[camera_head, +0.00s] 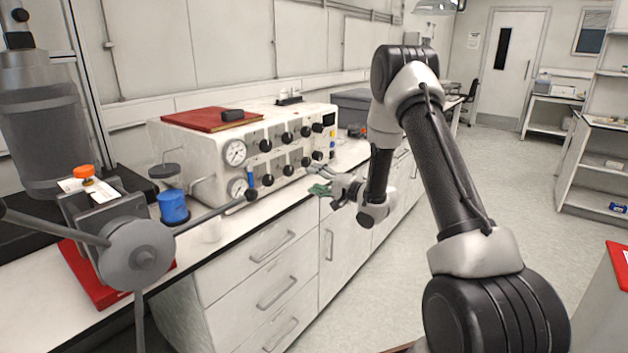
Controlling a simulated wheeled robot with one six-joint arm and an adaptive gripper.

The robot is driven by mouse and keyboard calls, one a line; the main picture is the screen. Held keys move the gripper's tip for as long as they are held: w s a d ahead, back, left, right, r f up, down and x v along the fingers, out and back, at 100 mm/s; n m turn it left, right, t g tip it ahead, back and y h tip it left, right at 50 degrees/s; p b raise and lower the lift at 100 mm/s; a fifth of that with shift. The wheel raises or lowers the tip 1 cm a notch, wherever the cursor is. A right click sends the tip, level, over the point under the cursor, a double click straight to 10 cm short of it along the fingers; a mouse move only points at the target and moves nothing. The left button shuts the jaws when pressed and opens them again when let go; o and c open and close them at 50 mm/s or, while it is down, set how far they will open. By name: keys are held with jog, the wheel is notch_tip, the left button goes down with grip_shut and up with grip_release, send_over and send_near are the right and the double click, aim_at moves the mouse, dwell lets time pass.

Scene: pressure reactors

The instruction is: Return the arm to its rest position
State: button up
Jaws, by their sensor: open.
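My arm rises from the lower right, bends at an elbow near the top and comes down toward the bench (330,166). My gripper (318,178) is at the end of it, small in this view, near the bench's front edge and in front of the white control unit (235,155). It is open and points left toward the unit's front panel. A small green thing (319,189) shows just by the fingers; I cannot tell whether it touches them or lies on the bench behind.
The control unit carries gauges and black knobs, with a red folder (212,119) on top. A grey reactor with a lever handle (136,254), a blue container (173,205) and a red base (95,288) stand at the left. Drawers (275,250) line the bench front. The floor (500,175) at right is clear.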

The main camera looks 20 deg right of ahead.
jog(key=s+d+f+n+g+h, duration=0.2)
jog(key=d+f+h, duration=0.1)
jog(key=f, duration=0.4)
jog(key=s+d+f+n+g+h, duration=0.2)
jog(key=d+f+g+h, duration=0.1)
jog(key=f, duration=0.4)
jog(key=s+d+r+n+g+h, duration=0.1)
jog(key=s+d+n+g+h, duration=0.2)
jog(key=s+d, duration=0.35)
jog(key=s+d+r+n+g+h, duration=0.1)
jog(key=s+r+g, duration=0.2)
jog(key=s+r, duration=0.55)
jog(key=s+d+r+g+h, duration=0.1)
jog(key=s+r+g+h, duration=0.15)
jog(key=s+r, duration=0.6)
jog(key=s+a+r+t, duration=0.1)
jog(key=s+a+r, duration=0.1)
jog(key=s+r, duration=0.2)
jog(key=s+a+r+t+y, duration=0.1)
jog(key=s+a+r, duration=0.1)
jog(key=s+r, duration=0.3)
jog(key=s+a+r+n+t+y, duration=0.1)
jog(key=s+r, duration=0.3)
jog(key=s, duration=0.6)
jog(key=shift+s+a+r, duration=0.25)
jog(key=shift+a+r, duration=0.05)
jog(key=shift+a, duration=0.6)
